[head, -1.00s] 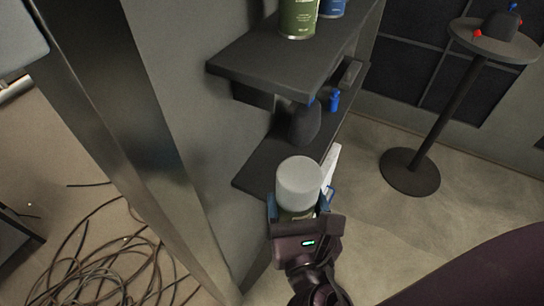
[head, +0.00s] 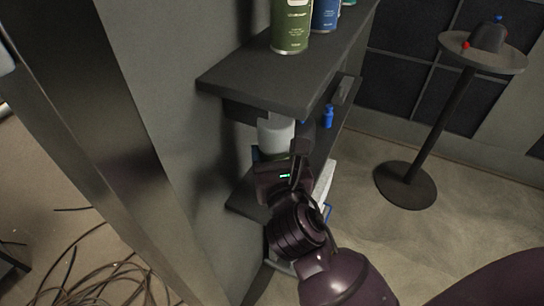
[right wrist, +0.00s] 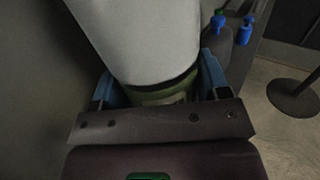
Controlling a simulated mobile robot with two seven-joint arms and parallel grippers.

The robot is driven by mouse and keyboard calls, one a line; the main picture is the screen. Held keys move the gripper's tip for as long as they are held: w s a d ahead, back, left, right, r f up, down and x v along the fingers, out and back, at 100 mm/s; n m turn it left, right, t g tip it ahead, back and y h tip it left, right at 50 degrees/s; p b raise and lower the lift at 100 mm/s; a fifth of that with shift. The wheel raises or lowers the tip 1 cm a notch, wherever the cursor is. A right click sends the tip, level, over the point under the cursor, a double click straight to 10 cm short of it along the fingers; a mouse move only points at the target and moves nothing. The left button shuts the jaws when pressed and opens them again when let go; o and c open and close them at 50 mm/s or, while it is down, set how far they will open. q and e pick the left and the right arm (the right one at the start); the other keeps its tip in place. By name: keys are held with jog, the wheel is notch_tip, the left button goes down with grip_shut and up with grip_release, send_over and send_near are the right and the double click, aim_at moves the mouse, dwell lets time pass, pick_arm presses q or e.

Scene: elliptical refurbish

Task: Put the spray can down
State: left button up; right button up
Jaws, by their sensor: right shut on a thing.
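The spray can (head: 276,132) has a pale grey cap and a green body. It is upright between the upper shelf (head: 245,85) and the lower shelf (head: 243,197), near the wall. My right gripper (head: 272,158) is shut around its body. In the right wrist view the blue fingers of the gripper (right wrist: 160,88) sit on both sides of the can (right wrist: 145,40). The base of the can is hidden by the gripper, so I cannot tell whether it touches the lower shelf. My left gripper is not in view.
A green can (head: 291,30) and a blue can (head: 325,14) stand on the upper shelf, close above. A small blue bottle (head: 328,117) and a dark rounded object (head: 309,132) are on the lower shelf. A round stand (head: 415,150) is at the right.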

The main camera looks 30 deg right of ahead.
jog(key=f, duration=0.1)
jog(key=w+f+b, duration=0.2)
jog(key=shift+w+d+f, duration=0.15)
jog(key=shift+d+f, duration=0.15)
jog(key=shift+d, duration=0.05)
jog(key=shift+f+b, duration=0.25)
jog(key=shift+b, duration=0.1)
jog(key=shift+r, duration=0.25)
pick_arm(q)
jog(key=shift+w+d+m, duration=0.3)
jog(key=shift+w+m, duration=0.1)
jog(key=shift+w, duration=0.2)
pick_arm(e)
jog(key=shift+f, duration=0.1)
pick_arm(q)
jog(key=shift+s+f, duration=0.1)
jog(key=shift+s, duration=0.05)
pick_arm(e)
jog(key=o, duration=1)
